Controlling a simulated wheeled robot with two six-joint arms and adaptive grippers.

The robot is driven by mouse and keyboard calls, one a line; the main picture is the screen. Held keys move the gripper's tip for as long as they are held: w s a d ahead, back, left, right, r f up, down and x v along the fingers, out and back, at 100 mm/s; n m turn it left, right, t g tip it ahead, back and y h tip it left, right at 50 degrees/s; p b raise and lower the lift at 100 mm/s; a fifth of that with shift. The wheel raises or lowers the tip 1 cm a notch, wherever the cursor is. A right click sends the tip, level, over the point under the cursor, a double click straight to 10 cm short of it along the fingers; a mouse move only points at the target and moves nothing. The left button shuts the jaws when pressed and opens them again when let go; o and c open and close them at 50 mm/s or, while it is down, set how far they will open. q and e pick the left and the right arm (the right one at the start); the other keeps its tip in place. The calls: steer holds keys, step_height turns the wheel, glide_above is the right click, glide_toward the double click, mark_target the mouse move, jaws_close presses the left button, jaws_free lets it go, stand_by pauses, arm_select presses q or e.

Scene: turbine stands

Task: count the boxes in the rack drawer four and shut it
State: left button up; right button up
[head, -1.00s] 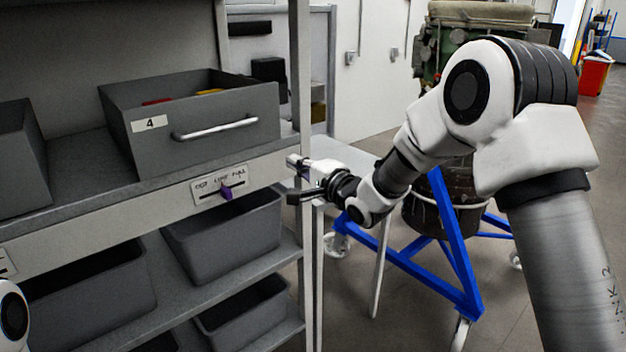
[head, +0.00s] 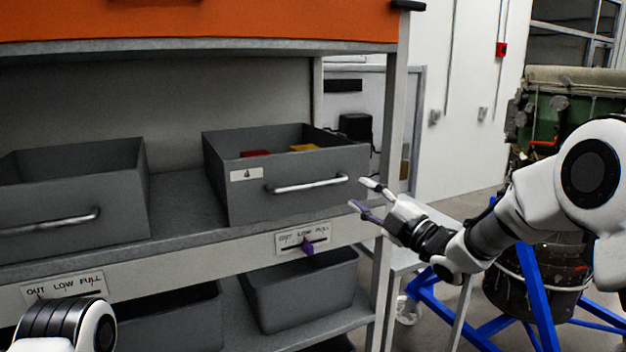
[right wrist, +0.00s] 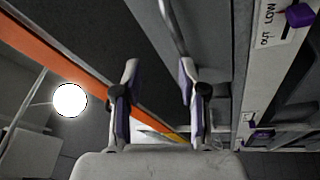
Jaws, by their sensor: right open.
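The rack drawer four (head: 312,190) is a grey open-topped drawer with a "4" label and a silver bar handle (head: 310,184). It stands on the rack's upper shelf, pulled out. A red box (head: 255,153) and a yellow box (head: 304,147) show inside; its front wall hides the lower part of the interior. My right gripper (head: 368,196) is open and empty, just right of the drawer front near the handle's right end, apart from it. Its two fingers also show in the right wrist view (right wrist: 155,100). My left gripper is out of the head view; only part of my left arm shows at lower left.
Another grey drawer (head: 75,200) stands at left. A label strip with a purple slider (head: 307,246) is on the shelf edge below drawer four. Grey bins (head: 300,290) sit below. A blue-framed turbine stand (head: 540,290) is at right.

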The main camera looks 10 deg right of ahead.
mark_target(312, 186)
steer(key=w+a+n+p, duration=0.2)
steer(key=a, duration=0.1)
steer(key=w+a+n+g+y+p, duration=0.1)
steer(key=w+a+n+p, duration=0.1)
steer(key=a+p, duration=0.1)
steer(key=w+a+n+g+y+p, duration=0.1)
steer(key=w+a+n+p, duration=0.1)
steer(key=w+a, duration=0.1)
steer(key=shift+w+a+r+p, duration=0.1)
steer(key=shift+a+p, duration=0.3)
steer(key=shift+a, duration=0.05)
steer(key=shift+w+a, duration=0.25)
steer(key=shift+s+d, duration=0.1)
steer(key=shift+d, duration=0.05)
steer(key=shift+c, duration=1.3)
jaws_close()
